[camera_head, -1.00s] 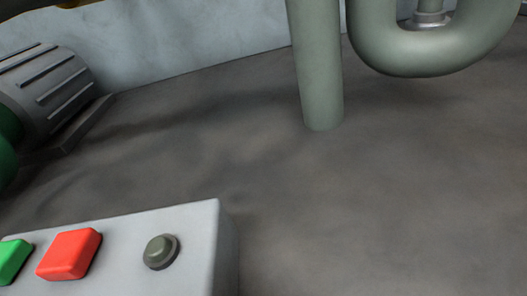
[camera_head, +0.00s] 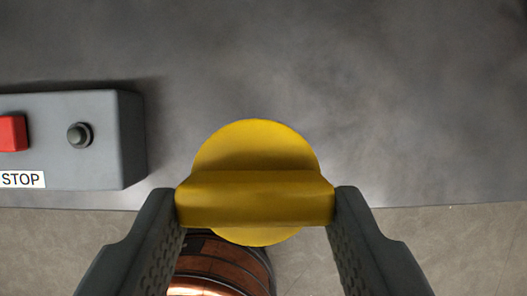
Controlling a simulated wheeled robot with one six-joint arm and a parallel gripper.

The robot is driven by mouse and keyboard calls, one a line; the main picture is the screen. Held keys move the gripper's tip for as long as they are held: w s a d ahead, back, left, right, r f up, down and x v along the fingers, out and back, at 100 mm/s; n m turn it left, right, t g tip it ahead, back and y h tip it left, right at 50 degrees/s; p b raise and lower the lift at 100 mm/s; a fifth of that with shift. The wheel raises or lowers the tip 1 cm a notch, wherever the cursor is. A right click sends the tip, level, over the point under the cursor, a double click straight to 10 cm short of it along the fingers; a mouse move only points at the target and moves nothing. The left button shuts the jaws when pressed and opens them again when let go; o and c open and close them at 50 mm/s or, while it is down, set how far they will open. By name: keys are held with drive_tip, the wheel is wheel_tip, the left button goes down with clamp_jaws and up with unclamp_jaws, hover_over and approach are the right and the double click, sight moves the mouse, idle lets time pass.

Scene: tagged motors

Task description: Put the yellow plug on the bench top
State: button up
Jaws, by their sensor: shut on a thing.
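My gripper (camera_head: 258,205) is shut on the yellow plug (camera_head: 256,150), with one dark finger on each side of its thick grip bar. The plug has a round disc behind the bar, seen face-on. The grey bench top (camera_head: 400,100) fills the upper part of the view. The plug appears in front of the bench's near edge, overlapping both bench and floor in the picture. How high it is above the bench top I cannot tell.
A grey control box (camera_head: 60,165) with a red button, a dark round button and a STOP label stands on the bench at left. A copper-coloured round thing (camera_head: 215,262) shows below the plug, partly hidden. The bench right of the box is clear. Pale floor (camera_head: 450,250) lies below the edge.

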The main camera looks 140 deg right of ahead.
sight(257, 196)
drive_tip(key=shift+f, duration=3.2)
drive_tip(key=o, duration=1.2)
drive_tip(key=shift+f, duration=0.1)
drive_tip(key=shift+o, duration=0.2)
drive_tip(key=v, duration=1.2)
